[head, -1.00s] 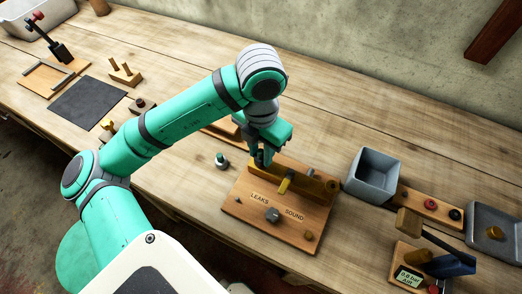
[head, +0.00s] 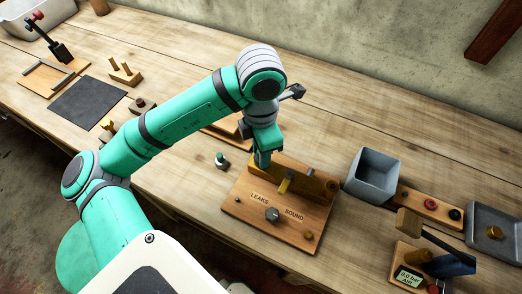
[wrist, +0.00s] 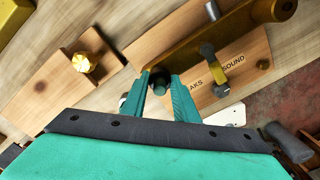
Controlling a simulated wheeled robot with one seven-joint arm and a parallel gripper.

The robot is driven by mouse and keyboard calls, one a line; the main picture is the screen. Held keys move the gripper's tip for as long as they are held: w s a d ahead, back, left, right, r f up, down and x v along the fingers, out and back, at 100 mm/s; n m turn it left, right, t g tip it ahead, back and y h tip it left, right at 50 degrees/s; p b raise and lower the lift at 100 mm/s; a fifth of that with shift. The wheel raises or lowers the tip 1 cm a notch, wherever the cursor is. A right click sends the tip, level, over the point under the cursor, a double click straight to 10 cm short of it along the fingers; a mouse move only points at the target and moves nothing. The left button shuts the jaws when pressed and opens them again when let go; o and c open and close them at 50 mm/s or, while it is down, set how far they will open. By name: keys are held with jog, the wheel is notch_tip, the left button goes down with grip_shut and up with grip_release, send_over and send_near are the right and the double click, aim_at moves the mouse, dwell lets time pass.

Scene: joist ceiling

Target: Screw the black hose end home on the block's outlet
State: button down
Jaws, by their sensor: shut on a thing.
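The brass block (head: 310,182) is a long bar along the back of a wooden board (head: 240,205) marked LEAKS and SOUND. It also shows in the wrist view (wrist: 240,14). My gripper (head: 262,162) points down at the block's left end. In the wrist view my gripper's two green fingers (wrist: 160,90) are shut on a dark round piece, the black hose end (wrist: 160,78). It is at the block's near end in that view. The outlet is hidden behind the fingers and the piece, so I cannot tell how far on it sits.
A grey knob (head: 272,214) is on the board's front. A small green-topped fitting (head: 221,161) stands left of the board. A grey bin (head: 373,172), a board with red and black buttons (head: 430,205) and a gauge stand (head: 408,279) are to the right. The bench front is fairly clear.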

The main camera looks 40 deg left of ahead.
jog(key=c, duration=1.3)
grip_release()
jog(key=shift+c, duration=0.2)
jog(key=n, duration=0.6)
jog(key=shift+w, duration=0.1)
jog(key=shift+a, duration=0.1)
jog(key=shift+s, duration=0.2)
jog(key=shift+c, duration=0.2)
jog(key=c, duration=0.5)
grip_shut()
